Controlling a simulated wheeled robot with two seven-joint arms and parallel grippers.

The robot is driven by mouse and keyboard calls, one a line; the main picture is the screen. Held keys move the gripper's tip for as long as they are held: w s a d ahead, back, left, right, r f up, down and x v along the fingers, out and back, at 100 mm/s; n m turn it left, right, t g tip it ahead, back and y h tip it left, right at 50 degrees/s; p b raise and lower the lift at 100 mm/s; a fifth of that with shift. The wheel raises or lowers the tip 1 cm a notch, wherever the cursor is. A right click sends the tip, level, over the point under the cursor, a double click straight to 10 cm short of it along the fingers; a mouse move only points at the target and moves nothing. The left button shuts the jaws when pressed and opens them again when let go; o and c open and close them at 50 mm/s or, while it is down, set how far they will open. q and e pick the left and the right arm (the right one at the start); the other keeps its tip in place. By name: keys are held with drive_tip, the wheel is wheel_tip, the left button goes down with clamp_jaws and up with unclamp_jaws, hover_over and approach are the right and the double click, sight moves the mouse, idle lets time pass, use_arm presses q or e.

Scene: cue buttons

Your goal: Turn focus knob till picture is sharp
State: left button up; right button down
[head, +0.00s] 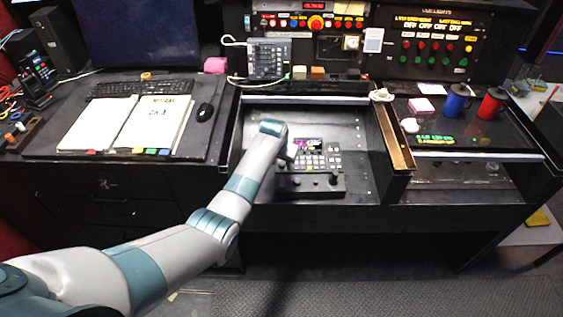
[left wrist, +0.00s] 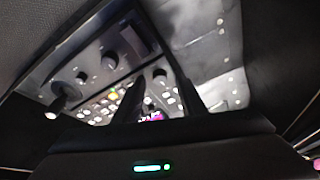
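A black control box (head: 312,186) lies in the recessed bay of the desk. It has a small coloured screen (head: 309,145), light buttons and dark knobs (head: 333,179) along its near edge. I cannot tell whether the picture is sharp or which knob is the focus one. My left gripper (head: 291,151) is over the left side of the box, its fingers mostly hidden by my wrist. In the left wrist view, two dark fingers (left wrist: 157,90) stand apart with buttons showing between them. A knob (left wrist: 62,91) shows to their left, apart from them. My right gripper is not in view.
The open bay (head: 361,150) has raised side rails, with a brown one (head: 393,140) at right. An open binder (head: 125,123), keyboard (head: 126,89) and mouse (head: 205,112) lie left. A blue mug (head: 455,103) and a red mug (head: 490,104) stand right. Switch panels rise behind.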

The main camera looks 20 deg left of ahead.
use_arm(q)
clamp_jaws()
drive_tip(key=shift+r+n+p, duration=0.1)
drive_tip(key=shift+n+p, duration=0.45)
drive_tip(key=shift+n, duration=0.05)
drive_tip(key=shift+n+y+p, duration=0.3)
drive_tip(key=shift+n+y, duration=0.1)
drive_tip(key=shift+n, duration=0.5)
unclamp_jaws()
drive_tip(key=shift+v, duration=0.8)
drive_tip(key=b+v, duration=0.2)
drive_tip(key=v, duration=1.3)
drive_tip(key=shift+r, duration=0.3)
drive_tip(key=shift+s+d+f, duration=0.1)
